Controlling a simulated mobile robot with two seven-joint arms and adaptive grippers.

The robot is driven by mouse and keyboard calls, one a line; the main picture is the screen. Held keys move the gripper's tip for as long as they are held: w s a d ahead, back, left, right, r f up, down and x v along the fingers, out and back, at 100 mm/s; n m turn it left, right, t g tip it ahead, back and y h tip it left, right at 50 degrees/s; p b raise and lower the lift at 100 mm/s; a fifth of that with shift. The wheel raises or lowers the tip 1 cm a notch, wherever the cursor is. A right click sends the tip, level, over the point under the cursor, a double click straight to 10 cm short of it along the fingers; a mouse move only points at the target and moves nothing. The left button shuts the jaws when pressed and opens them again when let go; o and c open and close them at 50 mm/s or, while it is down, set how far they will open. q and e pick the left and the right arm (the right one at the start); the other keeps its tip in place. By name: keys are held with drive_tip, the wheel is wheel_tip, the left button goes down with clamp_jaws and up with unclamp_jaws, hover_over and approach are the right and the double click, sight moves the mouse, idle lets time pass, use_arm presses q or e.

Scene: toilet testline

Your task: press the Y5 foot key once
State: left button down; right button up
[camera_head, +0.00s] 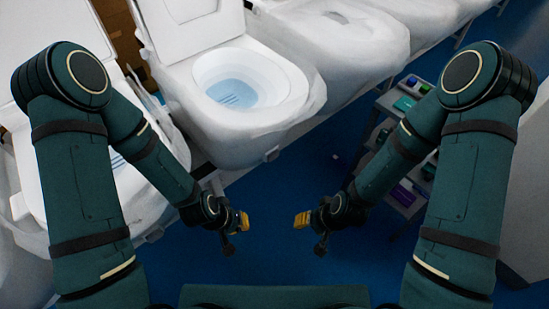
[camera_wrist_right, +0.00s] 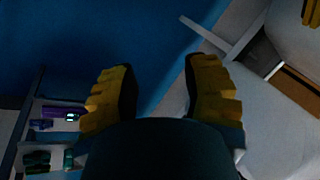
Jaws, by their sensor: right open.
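I cannot make out a foot key marked Y5 in either view. A white toilet (camera_head: 283,112) with an open lid and blue water stands ahead of me, with a small light part (camera_head: 271,155) low on its front; I cannot tell what that part is. My left gripper (camera_head: 243,221) hangs over the blue floor in front of the toilets, and its jaw gap does not show. My right gripper (camera_head: 302,220) faces it, a short way apart. In the right wrist view its yellow fingers (camera_wrist_right: 160,78) are spread and empty.
More white toilets stand in the row, one at the left (camera_head: 70,140) and one beyond the middle (camera_head: 345,50). A grey shelf cart (camera_head: 378,120) with small green and purple items stands at the right, partly behind my right arm. The blue floor (camera_head: 285,190) between is clear.

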clamp_jaws()
idle(1.1)
